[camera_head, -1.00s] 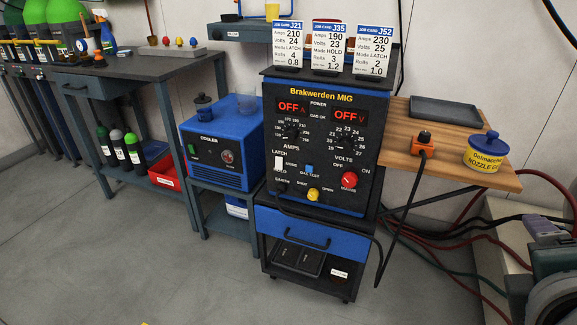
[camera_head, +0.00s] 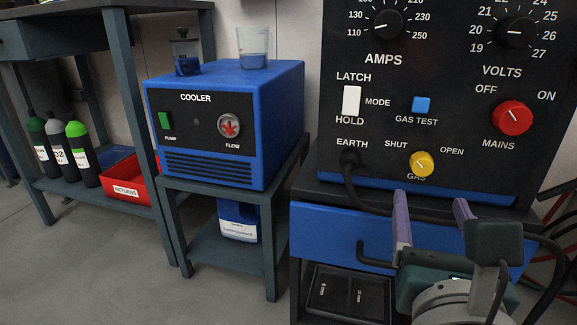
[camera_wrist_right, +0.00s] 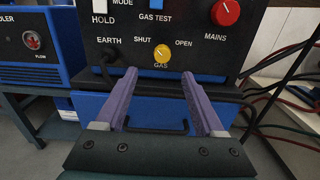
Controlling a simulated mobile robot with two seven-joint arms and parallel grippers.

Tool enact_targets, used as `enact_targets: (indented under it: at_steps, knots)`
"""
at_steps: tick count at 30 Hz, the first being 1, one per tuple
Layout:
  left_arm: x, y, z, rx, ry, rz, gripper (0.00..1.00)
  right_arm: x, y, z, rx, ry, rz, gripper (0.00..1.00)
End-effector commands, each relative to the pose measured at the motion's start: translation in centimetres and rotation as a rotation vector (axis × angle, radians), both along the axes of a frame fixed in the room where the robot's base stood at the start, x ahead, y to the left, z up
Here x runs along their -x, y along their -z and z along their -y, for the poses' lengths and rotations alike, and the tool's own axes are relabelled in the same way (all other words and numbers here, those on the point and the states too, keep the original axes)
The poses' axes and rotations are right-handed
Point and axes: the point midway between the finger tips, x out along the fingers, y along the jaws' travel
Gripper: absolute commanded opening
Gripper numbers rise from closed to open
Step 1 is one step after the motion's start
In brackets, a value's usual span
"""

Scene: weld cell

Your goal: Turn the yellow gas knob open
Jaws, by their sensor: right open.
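The yellow gas knob (camera_head: 422,164) is low on the front of the black welding machine (camera_head: 440,120), between the words SHUT and OPEN. Its dark mark looks slanted toward the SHUT side. In the right wrist view the knob (camera_wrist_right: 162,55) shows just beyond and between the fingertips. My right gripper (camera_head: 431,200) is open and empty, its purple fingers apart, below and in front of the knob. It also shows in the right wrist view (camera_wrist_right: 159,74). The fingers do not appear to touch the knob. My left gripper is in neither view.
The red mains knob (camera_head: 512,118), blue gas test button (camera_head: 421,104) and white mode switch (camera_head: 351,100) are close above. A black earth cable (camera_head: 352,180) hangs left of the knob. A blue drawer (camera_head: 340,232) with a dark handle lies below. The blue cooler (camera_head: 225,125) stands left.

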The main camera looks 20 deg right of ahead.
Motion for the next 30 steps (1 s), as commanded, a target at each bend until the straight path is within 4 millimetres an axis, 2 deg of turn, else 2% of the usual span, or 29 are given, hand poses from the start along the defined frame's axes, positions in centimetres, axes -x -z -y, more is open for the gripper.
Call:
enact_targets:
  at_steps: [5, 12, 18, 29, 30]
  knots:
    - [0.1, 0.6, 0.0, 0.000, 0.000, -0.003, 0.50, -1.4, 0.1, 1.1, 0.008, 0.000, 0.000, 0.71]
    - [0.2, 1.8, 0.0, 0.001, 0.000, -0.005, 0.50, -4.9, 0.1, 4.1, 0.006, 0.000, 0.002, 0.71]
    - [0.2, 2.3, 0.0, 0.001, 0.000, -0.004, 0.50, -7.0, 0.1, 5.9, 0.004, 0.000, 0.000, 0.71]
    - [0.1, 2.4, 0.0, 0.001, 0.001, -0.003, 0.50, -7.6, 0.0, 6.4, 0.003, -0.001, -0.001, 0.71]
    - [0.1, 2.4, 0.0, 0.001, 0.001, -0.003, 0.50, -7.6, 0.0, 6.4, 0.003, -0.001, -0.001, 0.68]
